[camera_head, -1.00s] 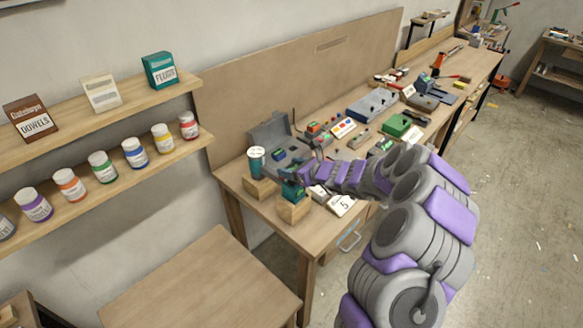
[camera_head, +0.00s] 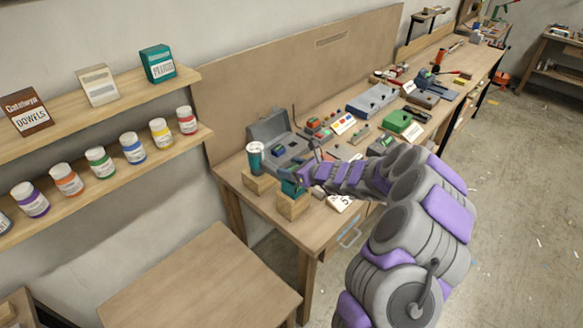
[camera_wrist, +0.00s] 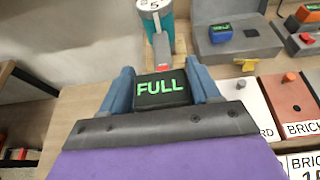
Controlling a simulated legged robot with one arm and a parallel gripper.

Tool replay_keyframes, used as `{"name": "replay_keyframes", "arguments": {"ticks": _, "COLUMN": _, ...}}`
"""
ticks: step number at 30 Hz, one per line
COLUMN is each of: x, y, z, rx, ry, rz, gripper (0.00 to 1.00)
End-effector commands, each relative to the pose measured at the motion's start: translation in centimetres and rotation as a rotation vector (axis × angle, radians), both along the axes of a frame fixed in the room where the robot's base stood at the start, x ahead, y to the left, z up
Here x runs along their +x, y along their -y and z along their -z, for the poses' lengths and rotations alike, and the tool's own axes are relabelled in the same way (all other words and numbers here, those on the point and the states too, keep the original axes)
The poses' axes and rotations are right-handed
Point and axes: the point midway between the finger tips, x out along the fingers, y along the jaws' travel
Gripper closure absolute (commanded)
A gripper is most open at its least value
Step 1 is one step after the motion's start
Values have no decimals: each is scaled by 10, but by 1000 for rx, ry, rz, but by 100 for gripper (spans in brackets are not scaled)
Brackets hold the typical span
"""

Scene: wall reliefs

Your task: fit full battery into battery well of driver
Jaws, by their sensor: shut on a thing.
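The full battery (camera_wrist: 162,88) is a dark block with green "FULL" lettering, upright in the wrist view. My gripper (camera_wrist: 165,95) is shut on it, a blue finger on each side. The teal driver (camera_head: 255,160) has a pale round top; it also shows in the wrist view (camera_wrist: 158,28), straight beyond the battery, with a red part low on it. Its handle end (camera_head: 291,187) is at my gripper in the head view. The battery well is hidden behind the battery, so I cannot tell how far in the battery sits.
Two wooden blocks (camera_head: 293,207) are under the driver at the bench's near left corner. A grey charger (camera_wrist: 240,40) holding a blue battery (camera_wrist: 220,33) stands right of it. Shelves with jars (camera_head: 132,148) are left.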

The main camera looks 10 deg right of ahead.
Motion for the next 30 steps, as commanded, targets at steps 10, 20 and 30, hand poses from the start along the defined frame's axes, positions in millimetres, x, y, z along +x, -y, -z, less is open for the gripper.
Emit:
{"name": "replay_keyframes", "arguments": {"ticks": 10, "x": 0, "y": -1, "z": 9, "rx": 1, "ry": -1, "rz": -1, "gripper": 76}}
{"name": "replay_keyframes", "arguments": {"ticks": 20, "x": 0, "y": 0, "z": 8, "rx": 0, "ry": 0, "rz": -1, "gripper": 9}}
{"name": "replay_keyframes", "arguments": {"ticks": 30, "x": -4, "y": 4, "z": 5, "rx": 1, "ry": -1, "rz": 2, "gripper": 9}}
